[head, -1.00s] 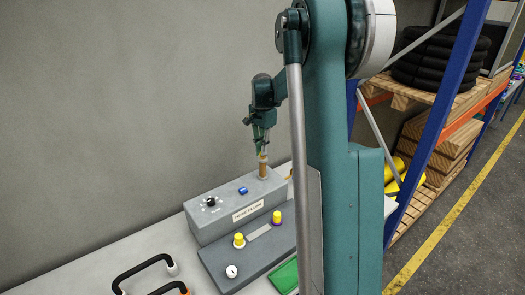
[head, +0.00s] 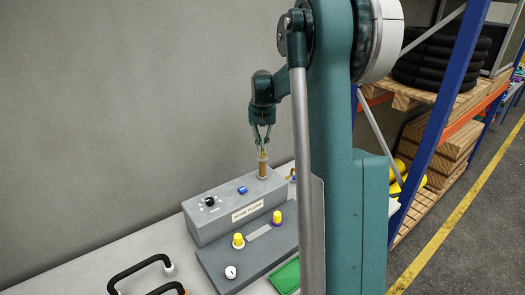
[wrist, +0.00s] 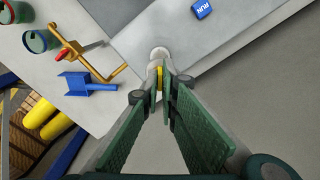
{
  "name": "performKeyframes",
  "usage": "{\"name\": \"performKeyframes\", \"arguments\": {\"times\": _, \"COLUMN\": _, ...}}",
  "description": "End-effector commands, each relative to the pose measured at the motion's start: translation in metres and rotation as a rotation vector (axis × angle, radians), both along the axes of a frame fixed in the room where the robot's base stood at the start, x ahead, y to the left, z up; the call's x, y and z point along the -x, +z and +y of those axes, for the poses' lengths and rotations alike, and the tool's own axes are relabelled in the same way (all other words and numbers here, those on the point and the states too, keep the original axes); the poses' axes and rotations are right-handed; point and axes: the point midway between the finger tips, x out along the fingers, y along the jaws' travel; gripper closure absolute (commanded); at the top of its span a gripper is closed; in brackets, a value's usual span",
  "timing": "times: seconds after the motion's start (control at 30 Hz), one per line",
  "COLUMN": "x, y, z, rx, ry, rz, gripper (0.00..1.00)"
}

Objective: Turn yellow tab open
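The yellow tab (wrist: 159,78) shows as a narrow strip between my fingertips in the wrist view, above a round pale end (wrist: 159,54). In the head view it is a small yellow spot (head: 262,153) at the top of an orange-brown post (head: 263,169). This post stands at the right end of the grey control box (head: 213,226). My gripper (head: 262,148) points down over the post, its fingertips drawn together at the tab. In the wrist view my gripper (wrist: 166,76) appears closed on the tab, whose sides are mostly hidden by the fingers.
The box carries a black knob (head: 210,201) and a blue button (head: 242,190). Yellow knobs (head: 238,240) stand on the lower panel in front. An orange-yellow lever (wrist: 85,55) and a blue part (wrist: 85,84) lie left in the wrist view. A wall stands behind.

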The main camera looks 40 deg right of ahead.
Motion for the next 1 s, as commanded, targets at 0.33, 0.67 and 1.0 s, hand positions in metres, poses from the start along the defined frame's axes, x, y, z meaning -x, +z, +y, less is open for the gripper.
{"name": "performKeyframes", "arguments": {"times": 0.33, "x": -0.0005, "y": 0.0001, "z": -0.0005, "rx": 0.001, "ry": 0.28, "rz": -0.001, "gripper": 1.0}}
{"name": "performKeyframes", "arguments": {"times": 0.67, "x": -0.0006, "y": 0.0006, "z": -0.0005, "rx": 0.001, "ry": 0.404, "rz": -0.002, "gripper": 1.0}}
{"name": "performKeyframes", "arguments": {"times": 1.0, "x": -0.0008, "y": 0.0008, "z": -0.0005, "rx": 0.001, "ry": 0.415, "rz": -0.002, "gripper": 1.0}}
